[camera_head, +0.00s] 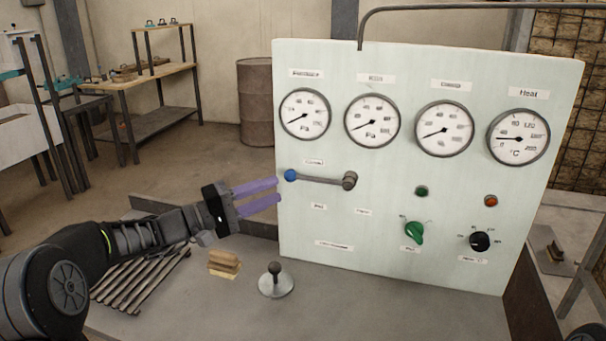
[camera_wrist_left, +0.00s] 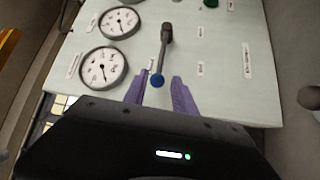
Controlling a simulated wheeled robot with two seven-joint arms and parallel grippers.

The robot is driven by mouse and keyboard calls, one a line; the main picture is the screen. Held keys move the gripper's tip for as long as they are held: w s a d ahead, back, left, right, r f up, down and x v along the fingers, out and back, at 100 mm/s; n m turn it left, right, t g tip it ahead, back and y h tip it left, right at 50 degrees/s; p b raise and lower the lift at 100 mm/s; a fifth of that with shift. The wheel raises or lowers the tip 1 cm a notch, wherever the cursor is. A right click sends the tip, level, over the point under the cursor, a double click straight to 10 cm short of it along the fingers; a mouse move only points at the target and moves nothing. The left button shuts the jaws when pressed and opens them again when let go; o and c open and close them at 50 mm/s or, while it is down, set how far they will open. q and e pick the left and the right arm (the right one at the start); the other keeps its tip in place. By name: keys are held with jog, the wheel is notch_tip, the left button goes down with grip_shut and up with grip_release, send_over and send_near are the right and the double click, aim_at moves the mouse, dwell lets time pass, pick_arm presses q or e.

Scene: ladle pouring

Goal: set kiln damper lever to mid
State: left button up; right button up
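The damper lever (camera_head: 320,180) is a grey bar with a blue knob (camera_head: 291,175) at its left end and a pivot (camera_head: 349,181) at its right end. It lies nearly level on the pale green panel (camera_head: 300,225). My left gripper (camera_head: 278,190) has two purple fingers, open and apart, just left of the knob. In the left wrist view the blue knob (camera_wrist_left: 156,80) shows between the tips of the open fingers, with nothing gripped. Whether a finger touches the knob I cannot tell. My right gripper is not in view.
Several round gauges (camera_head: 372,120) line the panel's top. A green knob (camera_head: 414,233) and a black knob (camera_head: 480,241) sit lower right. On the bench (camera_head: 330,310) are metal rods (camera_head: 140,280), a wooden block (camera_head: 224,262) and a round stand (camera_head: 276,281).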

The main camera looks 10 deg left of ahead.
aim_at(301, 179)
pick_arm(q)
jog(key=shift+s, duration=0.15)
jog(key=p+x, duration=0.1)
jog(key=x, duration=0.7)
jog(key=shift+p, duration=0.4)
jog(key=shift+c, duration=0.5)
jog(key=c, duration=0.6)
grip_shut()
jog(key=shift+a, duration=0.15)
